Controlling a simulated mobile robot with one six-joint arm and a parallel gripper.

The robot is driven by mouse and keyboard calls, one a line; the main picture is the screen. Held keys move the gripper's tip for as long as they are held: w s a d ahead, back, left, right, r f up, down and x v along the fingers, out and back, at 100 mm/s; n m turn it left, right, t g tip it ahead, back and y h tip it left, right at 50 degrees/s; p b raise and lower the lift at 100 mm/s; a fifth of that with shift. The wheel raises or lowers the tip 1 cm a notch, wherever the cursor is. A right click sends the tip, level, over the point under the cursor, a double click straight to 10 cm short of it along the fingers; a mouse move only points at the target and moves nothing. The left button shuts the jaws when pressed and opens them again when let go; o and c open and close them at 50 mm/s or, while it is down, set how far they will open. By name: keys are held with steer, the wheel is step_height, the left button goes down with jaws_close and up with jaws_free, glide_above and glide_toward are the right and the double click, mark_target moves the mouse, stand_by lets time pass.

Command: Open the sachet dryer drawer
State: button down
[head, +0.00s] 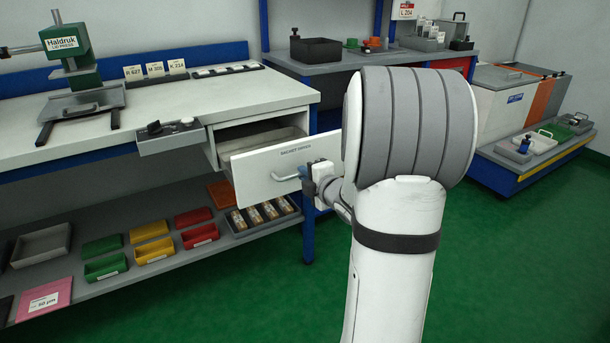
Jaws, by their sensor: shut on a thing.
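The sachet dryer drawer (255,174) is a white-fronted drawer under the right end of the workbench, with a dark printed label along its top edge. It stands pulled out, and its open inside shows behind the front panel. My gripper (303,173) is at the right part of the drawer front, shut on the drawer's handle (285,177). My white and grey arm hides what lies behind and to the right of the gripper.
A grey control box (170,136) juts from the bench edge left of the drawer. A blue bench leg (308,225) stands below the drawer. The lower shelf (150,258) holds coloured bins. Green floor (510,255) is clear at right, before a blue-and-yellow platform (530,172).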

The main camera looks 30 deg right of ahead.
steer(key=c, duration=1.5)
jaws_free()
steer(key=p+v, duration=0.1)
steer(key=v, duration=0.6)
steer(key=shift+s+p, duration=0.4)
steer(key=shift+r, duration=0.1)
